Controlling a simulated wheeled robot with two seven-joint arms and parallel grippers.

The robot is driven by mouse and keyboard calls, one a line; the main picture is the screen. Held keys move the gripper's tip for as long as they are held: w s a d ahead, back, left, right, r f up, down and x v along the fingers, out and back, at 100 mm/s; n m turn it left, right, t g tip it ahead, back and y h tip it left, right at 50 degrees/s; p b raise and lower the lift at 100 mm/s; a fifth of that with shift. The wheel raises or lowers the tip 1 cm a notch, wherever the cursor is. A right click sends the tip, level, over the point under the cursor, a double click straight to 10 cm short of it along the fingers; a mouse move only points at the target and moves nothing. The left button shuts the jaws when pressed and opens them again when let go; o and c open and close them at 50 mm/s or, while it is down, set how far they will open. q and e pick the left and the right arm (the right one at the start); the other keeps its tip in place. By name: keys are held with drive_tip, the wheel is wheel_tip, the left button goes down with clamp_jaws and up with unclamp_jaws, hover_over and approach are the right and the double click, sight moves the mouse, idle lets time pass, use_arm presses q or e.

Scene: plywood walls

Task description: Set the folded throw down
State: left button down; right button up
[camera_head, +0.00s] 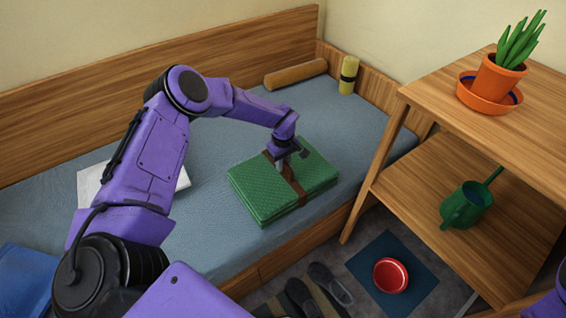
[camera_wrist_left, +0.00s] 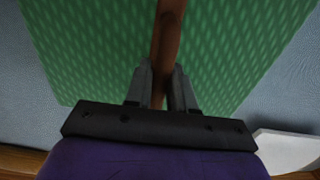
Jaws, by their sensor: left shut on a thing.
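The folded throw (camera_head: 255,190) is a green patterned bundle with a brown strap (camera_head: 294,187) around its middle. In the head view it lies on, or just above, the blue mattress (camera_head: 215,230) near the bed's front edge; I cannot tell whether there is a gap. My left gripper (camera_head: 284,165) is over the throw's middle and shut on the strap. In the left wrist view the two fingers (camera_wrist_left: 161,90) stand on either side of the strap (camera_wrist_left: 168,35), with the green throw (camera_wrist_left: 90,50) filling much of the picture. My right gripper is not in view.
White paper-like sheets (camera_head: 92,187) lie behind my left arm. A wooden shelf (camera_head: 440,170) with a plant pot (camera_head: 498,75) and a green watering can (camera_head: 466,205) stands right. Shoes (camera_head: 330,285) and a red bowl (camera_head: 390,275) are on the floor.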

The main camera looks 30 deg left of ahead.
use_arm(q)
drive_tip(key=shift+r, duration=0.1)
drive_tip(key=shift+f, duration=0.2)
drive_tip(key=c, duration=1)
unclamp_jaws()
drive_tip(key=shift+o, duration=0.2)
drive_tip(key=shift+r, duration=0.1)
drive_tip(key=shift+r, duration=0.15)
wheel_tip(320, 180, up, 12)
drive_tip(key=shift+d, duration=0.1)
